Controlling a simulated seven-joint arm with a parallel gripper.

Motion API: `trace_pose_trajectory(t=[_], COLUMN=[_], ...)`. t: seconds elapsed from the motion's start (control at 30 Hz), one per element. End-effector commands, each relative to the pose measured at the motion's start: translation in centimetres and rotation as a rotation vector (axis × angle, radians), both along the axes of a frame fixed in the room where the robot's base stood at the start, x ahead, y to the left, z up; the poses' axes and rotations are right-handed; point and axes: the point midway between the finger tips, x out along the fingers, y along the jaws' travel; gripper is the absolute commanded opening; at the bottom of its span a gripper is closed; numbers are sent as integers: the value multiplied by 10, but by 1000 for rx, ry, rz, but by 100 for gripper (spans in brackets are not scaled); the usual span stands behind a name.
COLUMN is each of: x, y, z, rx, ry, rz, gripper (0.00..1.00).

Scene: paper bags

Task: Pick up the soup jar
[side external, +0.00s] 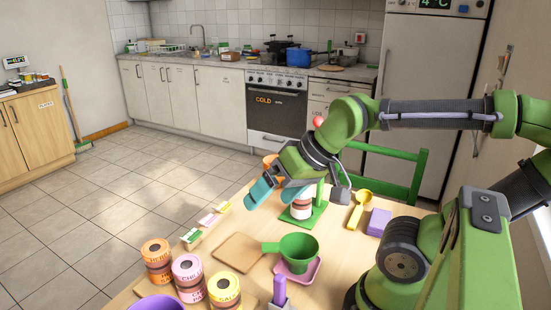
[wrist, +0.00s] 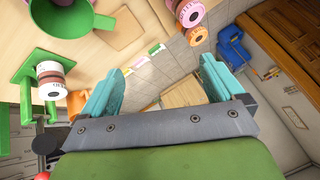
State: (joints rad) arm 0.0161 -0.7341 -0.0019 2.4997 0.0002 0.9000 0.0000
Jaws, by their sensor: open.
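Several lidded jars are in view, and I cannot tell for sure from their labels which is the soup jar. One white and brown jar (side external: 301,208) stands on a green stand (side external: 308,221), partly behind my gripper; it also shows in the wrist view (wrist: 52,90). At the front left stand an orange-topped jar (side external: 157,260), a pink-topped jar (side external: 188,277) and a yellow-topped jar (side external: 223,291). My gripper (side external: 268,198) has teal fingers. It is open and empty above the table, and the wrist view shows clear space between its fingertips (wrist: 160,68).
A yellow scoop (side external: 360,206) and a purple block (side external: 379,222) lie to the right. A green chair (side external: 400,172) stands behind the table.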

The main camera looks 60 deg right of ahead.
Motion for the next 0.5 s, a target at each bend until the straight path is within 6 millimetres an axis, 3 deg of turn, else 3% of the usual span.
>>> trace_pose_trajectory(t=[0.17, 0.3, 0.5], x=[25, 46, 49], y=[-46, -113, -193], z=[-14, -26, -42], rx=[70, 289, 559], ry=[129, 290, 411], rz=[-204, -718, -1465], gripper=[95, 95, 95])
